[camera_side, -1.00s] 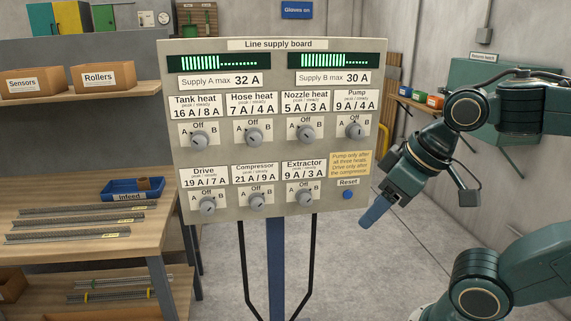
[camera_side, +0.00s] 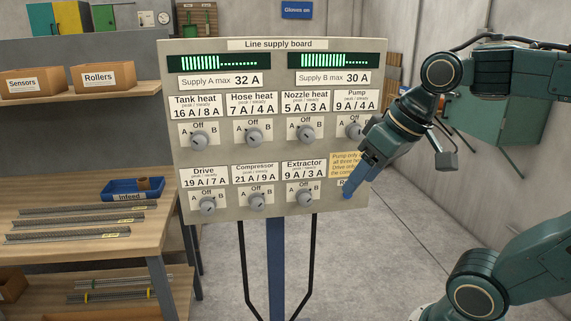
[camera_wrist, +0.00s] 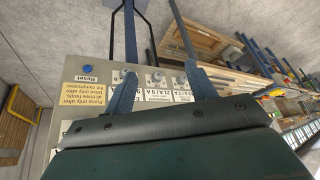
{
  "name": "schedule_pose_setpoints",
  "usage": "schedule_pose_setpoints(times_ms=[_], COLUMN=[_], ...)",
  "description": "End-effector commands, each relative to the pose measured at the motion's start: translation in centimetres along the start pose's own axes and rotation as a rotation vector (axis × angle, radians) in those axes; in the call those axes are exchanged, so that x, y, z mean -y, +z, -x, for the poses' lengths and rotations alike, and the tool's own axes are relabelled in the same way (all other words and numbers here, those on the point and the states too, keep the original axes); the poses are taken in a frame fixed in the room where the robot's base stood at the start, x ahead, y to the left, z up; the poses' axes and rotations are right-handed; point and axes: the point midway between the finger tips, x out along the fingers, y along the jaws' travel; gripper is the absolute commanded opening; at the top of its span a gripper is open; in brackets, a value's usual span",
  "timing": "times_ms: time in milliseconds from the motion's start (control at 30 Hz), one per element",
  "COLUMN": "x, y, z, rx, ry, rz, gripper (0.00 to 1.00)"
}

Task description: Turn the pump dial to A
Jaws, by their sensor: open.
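The pump dial (camera_side: 352,131) is a round grey knob at the upper right of the line supply board (camera_side: 226,219), under the "Pump 9 A / 4 A" label (camera_side: 355,100). My arm partly covers it in the side view, and its setting is too small to read. My gripper (camera_side: 352,186) is open and empty, its blue fingers angled down-left in front of the board's right part, below the pump dial. In the wrist view my gripper (camera_wrist: 158,72) has its two fingers spread apart over the board. The pump dial does not show there.
Other dials sit close by: nozzle heat (camera_side: 306,133), extractor (camera_side: 304,199) and compressor (camera_side: 257,202). A yellow note (camera_wrist: 84,95) and the blue reset button (camera_wrist: 89,69) show in the wrist view. Both supply meters are partly lit green. A workbench (camera_side: 100,250) stands at left.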

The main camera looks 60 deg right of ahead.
Motion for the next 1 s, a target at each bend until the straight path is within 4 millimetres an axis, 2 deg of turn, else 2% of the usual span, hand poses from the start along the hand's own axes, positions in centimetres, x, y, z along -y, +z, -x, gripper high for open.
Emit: schedule_pose_setpoints(times_ms=[33, 267, 500, 733, 900, 1000], x=[-0.6, -3.8, -9.1, -15.8, -20.3, -22.1], y=[-1.4, -6.8, -11.5, -14.2, -14.9, -15.0], z=[0.4, 1.9, 3.5, 5.0, 6.1, 6.5], rx=[0.001, 0.006, 0.008, 0.011, 0.013, 0.016], ry=[0.007, 0.032, 0.070, 0.120, 0.156, 0.170], rz=[-0.039, -0.191, -0.343, -0.483, -0.564, -0.594], gripper=[0.56, 0.56, 0.56, 0.56, 0.56, 0.56])
